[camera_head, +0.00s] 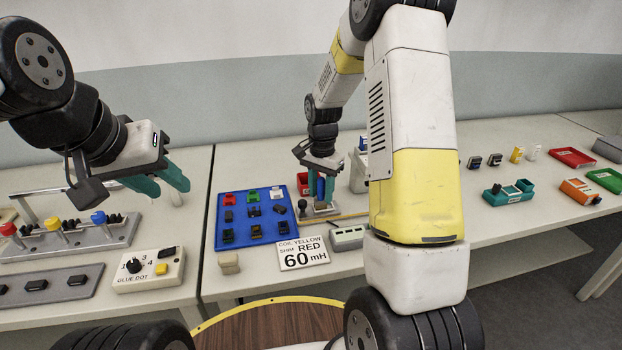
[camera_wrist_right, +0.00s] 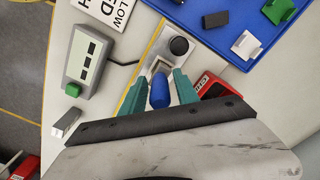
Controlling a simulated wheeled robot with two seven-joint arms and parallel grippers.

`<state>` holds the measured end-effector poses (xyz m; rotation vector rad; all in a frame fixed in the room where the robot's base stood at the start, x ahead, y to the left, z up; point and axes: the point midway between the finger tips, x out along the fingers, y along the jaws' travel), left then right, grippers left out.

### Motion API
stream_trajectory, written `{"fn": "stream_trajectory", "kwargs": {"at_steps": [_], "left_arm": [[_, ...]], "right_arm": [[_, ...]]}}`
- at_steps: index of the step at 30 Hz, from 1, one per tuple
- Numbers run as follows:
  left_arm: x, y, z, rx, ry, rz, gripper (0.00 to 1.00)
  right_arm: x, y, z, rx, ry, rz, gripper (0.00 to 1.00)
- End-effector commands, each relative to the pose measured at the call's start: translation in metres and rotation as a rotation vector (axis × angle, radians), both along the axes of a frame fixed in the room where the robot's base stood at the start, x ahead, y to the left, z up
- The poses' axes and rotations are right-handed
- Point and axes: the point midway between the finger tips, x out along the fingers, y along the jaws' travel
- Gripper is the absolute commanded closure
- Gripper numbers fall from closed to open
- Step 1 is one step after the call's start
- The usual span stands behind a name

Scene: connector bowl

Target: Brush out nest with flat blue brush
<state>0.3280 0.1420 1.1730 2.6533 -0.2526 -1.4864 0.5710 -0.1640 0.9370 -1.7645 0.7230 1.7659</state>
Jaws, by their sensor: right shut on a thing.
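My right gripper (camera_head: 321,188) is shut on the blue brush (camera_wrist_right: 159,91), whose rounded blue handle stands between the teal fingers. The brush is over the pale metal nest fixture (camera_wrist_right: 150,52), which has a black knob (camera_wrist_right: 179,46) at one end. In the head view the fixture (camera_head: 327,209) lies just right of the blue tray. The brush tip is at the nest's recess; I cannot tell whether the bristles touch it.
The blue tray (camera_head: 222,241) holds several small coloured parts. A sign (camera_head: 303,253) reads coil yellow, shim red, 60 mH. A grey meter (camera_head: 347,238) stands right of it. A red bin (camera_wrist_right: 207,86) sits close beside the right gripper. A glue-dot box (camera_head: 150,270) is at left.

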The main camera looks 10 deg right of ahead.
Motion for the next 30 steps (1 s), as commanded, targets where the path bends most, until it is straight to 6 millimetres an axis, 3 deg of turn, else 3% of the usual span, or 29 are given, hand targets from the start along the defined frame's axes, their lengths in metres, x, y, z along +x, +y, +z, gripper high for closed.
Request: {"fn": "stream_trajectory", "kwargs": {"at_steps": [18,30], "left_arm": [[0.0,0.0,0.0,0.0,0.0,0.0,0.64],[0.0,0.0,0.0,0.0,0.0,0.0,0.64]], "right_arm": [[0.001,-0.016,0.002,0.001,-0.001,-0.001,1.0],[0.0,-0.005,0.001,0.0,0.0,0.001,1.0]]}}
